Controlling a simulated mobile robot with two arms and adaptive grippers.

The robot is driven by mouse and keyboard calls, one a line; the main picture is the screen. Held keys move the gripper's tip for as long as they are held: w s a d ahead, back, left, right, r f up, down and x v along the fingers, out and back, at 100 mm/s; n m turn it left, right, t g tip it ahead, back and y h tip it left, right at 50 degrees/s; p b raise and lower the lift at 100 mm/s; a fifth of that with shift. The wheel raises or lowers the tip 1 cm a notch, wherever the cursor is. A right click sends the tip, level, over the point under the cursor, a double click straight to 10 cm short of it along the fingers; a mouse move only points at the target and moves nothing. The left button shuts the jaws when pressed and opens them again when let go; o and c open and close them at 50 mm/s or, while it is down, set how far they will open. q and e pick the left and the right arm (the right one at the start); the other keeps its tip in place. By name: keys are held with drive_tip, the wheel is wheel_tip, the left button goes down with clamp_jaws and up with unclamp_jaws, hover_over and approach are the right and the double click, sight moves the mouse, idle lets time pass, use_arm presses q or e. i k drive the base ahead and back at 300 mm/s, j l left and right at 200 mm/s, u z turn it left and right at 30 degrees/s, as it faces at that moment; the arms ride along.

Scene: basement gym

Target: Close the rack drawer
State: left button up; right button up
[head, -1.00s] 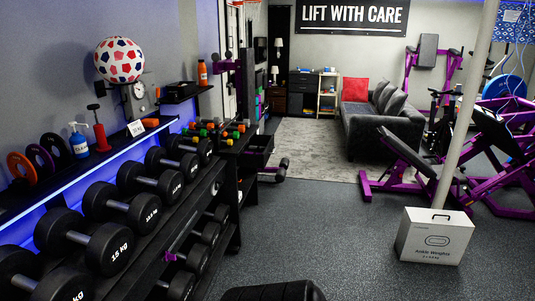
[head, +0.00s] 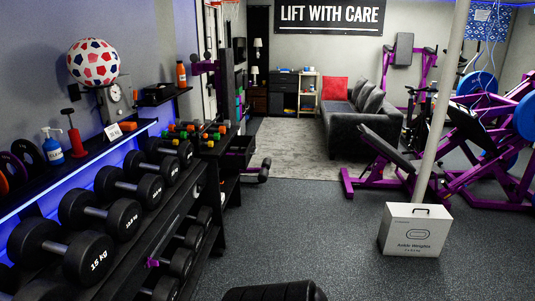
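The rack (head: 213,150) with small coloured dumbbells on top stands at the far end of the long dumbbell rack. A dark drawer (head: 243,146) juts out from its right side, toward the open floor, and looks open. It is small and dark in the picture, so its inside and any handle are hard to make out. Neither of my grippers shows in the head view.
A long rack of large black dumbbells (head: 88,254) runs along the left. A white ankle weights box (head: 415,232) stands by a pale pole (head: 442,100) at right. Purple gym machines (head: 480,145) fill the right side.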

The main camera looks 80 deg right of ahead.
sight(230, 162)
drive_tip(key=l+z, duration=0.15)
drive_tip(key=z, duration=0.3)
drive_tip(key=l+z, duration=0.15)
drive_tip(key=z, duration=0.3)
drive_tip(key=i+l+z, duration=0.15)
drive_tip(key=z, duration=0.35)
drive_tip(key=l+z, duration=0.1)
drive_tip(key=z, duration=0.35)
drive_tip(key=i+l+z, duration=0.2)
drive_tip(key=i, duration=0.25)
drive_tip(key=i+l+z, duration=0.25)
drive_tip(key=i, duration=0.2)
drive_tip(key=i+l+z, duration=0.2)
drive_tip(key=i, duration=0.25)
drive_tip(key=i+l+u, duration=0.2)
drive_tip(key=i, duration=0.4)
drive_tip(key=j, duration=0.1)
